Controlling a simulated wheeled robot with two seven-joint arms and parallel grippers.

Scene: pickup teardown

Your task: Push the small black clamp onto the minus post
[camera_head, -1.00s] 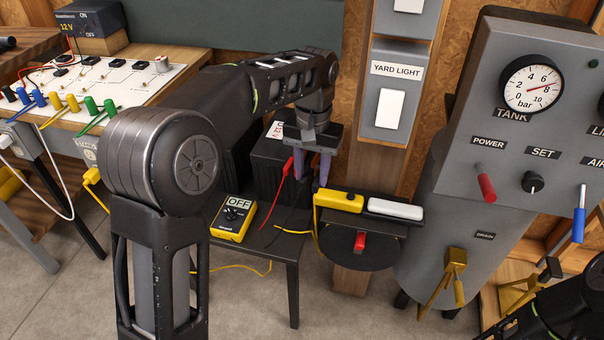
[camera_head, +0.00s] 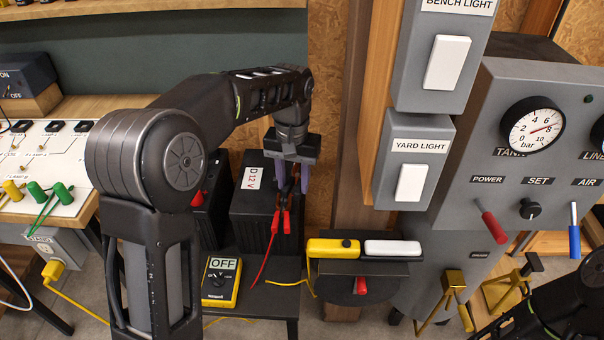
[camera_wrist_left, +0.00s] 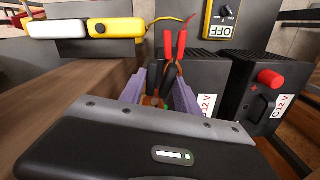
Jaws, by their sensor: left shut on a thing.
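My left gripper (camera_head: 291,182) has purple fingers pointing down beside the black battery marked D 12 V (camera_head: 248,212). In the left wrist view its fingers (camera_wrist_left: 159,92) are closed around the small black clamp (camera_wrist_left: 154,80), which I see only in part. A clamp with red handles (camera_head: 281,222) hangs right by the fingers, with a red lead below it; it also shows in the left wrist view (camera_wrist_left: 174,48). The minus post is hidden behind the fingers and clamps, so I cannot tell whether the black clamp touches it. My right gripper is out of view.
A yellow meter (camera_head: 221,282) reading OFF lies on the dark stand in front of the battery. A battery marked C with a red post (camera_wrist_left: 270,78) stands beside it. A yellow case (camera_head: 332,248) and a white case (camera_head: 392,248) sit on a shelf to the right.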

